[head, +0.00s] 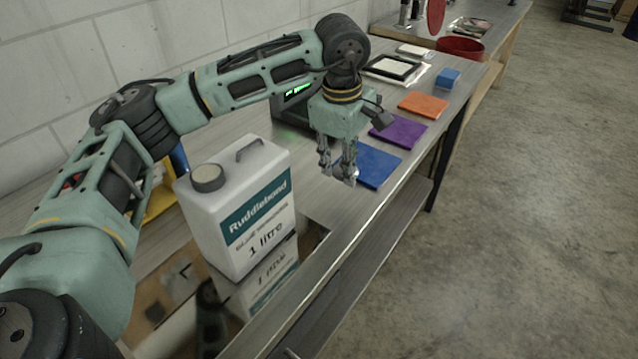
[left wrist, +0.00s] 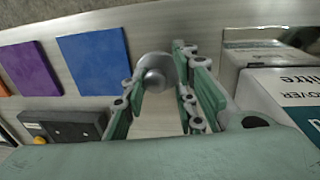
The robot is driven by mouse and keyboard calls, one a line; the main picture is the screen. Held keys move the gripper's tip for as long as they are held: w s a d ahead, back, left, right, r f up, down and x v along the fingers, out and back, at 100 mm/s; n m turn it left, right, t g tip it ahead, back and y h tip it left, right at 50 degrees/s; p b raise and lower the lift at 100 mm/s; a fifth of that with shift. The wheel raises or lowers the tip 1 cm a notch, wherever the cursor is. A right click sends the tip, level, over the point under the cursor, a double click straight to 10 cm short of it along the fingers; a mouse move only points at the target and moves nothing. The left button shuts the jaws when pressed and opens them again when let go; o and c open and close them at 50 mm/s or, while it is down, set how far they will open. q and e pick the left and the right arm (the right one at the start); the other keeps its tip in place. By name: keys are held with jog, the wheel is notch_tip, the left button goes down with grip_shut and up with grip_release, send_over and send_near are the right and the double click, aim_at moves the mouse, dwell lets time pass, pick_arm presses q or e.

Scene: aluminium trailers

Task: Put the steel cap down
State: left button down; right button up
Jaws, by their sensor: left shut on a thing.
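The steel cap (left wrist: 155,72) is a shiny round piece between the fingertips of my left gripper (head: 338,172) in the left wrist view. The fingers are shut on it. In the head view the fingers point down over the bench (head: 340,215), near the blue square (head: 368,166) and right of the white jug (head: 240,205); they hide most of the cap. I cannot tell whether the cap touches the bench top. My right gripper is not in view.
The white jug stands close by on a reflective plate. Purple (head: 399,132) and orange (head: 423,105) squares lie farther back, with a small blue block (head: 447,78) and a red bowl (head: 460,48) beyond. A dark device with a green display (head: 296,92) stands behind the gripper.

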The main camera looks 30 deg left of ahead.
pick_arm(q)
send_over(320, 195)
jog(key=f, duration=0.3)
jog(key=shift+s+p, duration=0.25)
jog(key=shift+p, duration=0.1)
notch_tip(320, 195, down, 4)
jog(key=shift+f+p, duration=0.1)
jog(key=shift+p, duration=0.35)
jog(key=c, duration=1.4)
grip_release()
jog(key=shift+o, duration=0.2)
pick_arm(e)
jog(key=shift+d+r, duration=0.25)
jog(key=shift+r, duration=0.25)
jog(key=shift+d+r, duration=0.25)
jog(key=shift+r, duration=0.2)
pick_arm(q)
jog(key=shift+r, duration=0.6)
notch_tip(320, 195, up, 11)
jog(key=s+b, duration=0.1)
jog(key=b, duration=0.1)
jog(key=shift+s, duration=0.25)
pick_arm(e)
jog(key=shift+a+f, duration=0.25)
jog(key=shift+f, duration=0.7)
pick_arm(q)
jog(key=shift+a, duration=0.1)
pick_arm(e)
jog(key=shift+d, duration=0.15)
